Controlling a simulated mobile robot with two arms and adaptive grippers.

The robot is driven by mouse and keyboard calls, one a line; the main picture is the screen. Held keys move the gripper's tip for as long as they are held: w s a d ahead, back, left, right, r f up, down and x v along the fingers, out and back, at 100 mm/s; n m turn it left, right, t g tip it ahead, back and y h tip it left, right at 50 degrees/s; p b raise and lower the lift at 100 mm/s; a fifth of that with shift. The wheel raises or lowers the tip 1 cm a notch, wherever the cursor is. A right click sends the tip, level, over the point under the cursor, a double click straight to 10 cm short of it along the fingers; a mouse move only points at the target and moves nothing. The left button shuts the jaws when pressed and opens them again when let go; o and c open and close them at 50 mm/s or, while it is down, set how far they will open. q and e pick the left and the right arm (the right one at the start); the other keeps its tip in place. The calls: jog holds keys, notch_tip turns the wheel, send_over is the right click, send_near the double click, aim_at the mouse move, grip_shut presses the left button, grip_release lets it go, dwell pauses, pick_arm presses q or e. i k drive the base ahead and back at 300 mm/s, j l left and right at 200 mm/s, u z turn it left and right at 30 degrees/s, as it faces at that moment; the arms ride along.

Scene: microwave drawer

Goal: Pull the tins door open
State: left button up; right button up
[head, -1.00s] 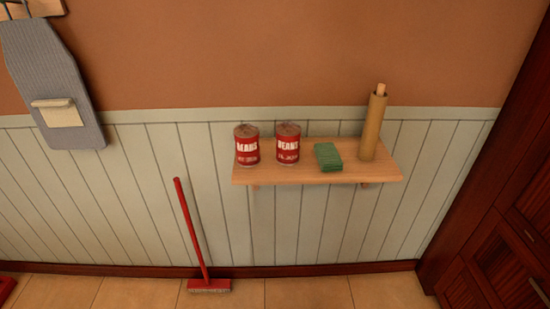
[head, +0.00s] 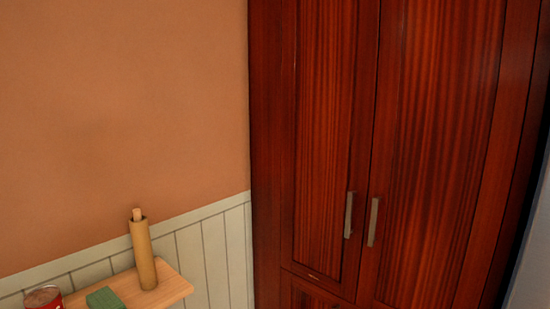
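A tall dark red-brown wooden cabinet fills the right half of the head view. Its left door (head: 322,130) and right door (head: 440,150) look shut, side by side. Each has a vertical metal handle near the middle seam: the left handle (head: 349,214) and the right handle (head: 373,222). I cannot tell from this view which one is the tins door. A red tin (head: 44,298) shows partly at the bottom left, on a shelf outside the cabinet. Neither of my grippers is in view.
The wooden wall shelf (head: 172,290) holds a green block (head: 105,299) and an upright tan roll (head: 142,255), left of the cabinet. Below the doors is another panel (head: 315,298), cut off by the frame. The brown wall (head: 120,110) is bare.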

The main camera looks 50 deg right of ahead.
aim_at(455, 76)
jog(key=z, duration=2.5)
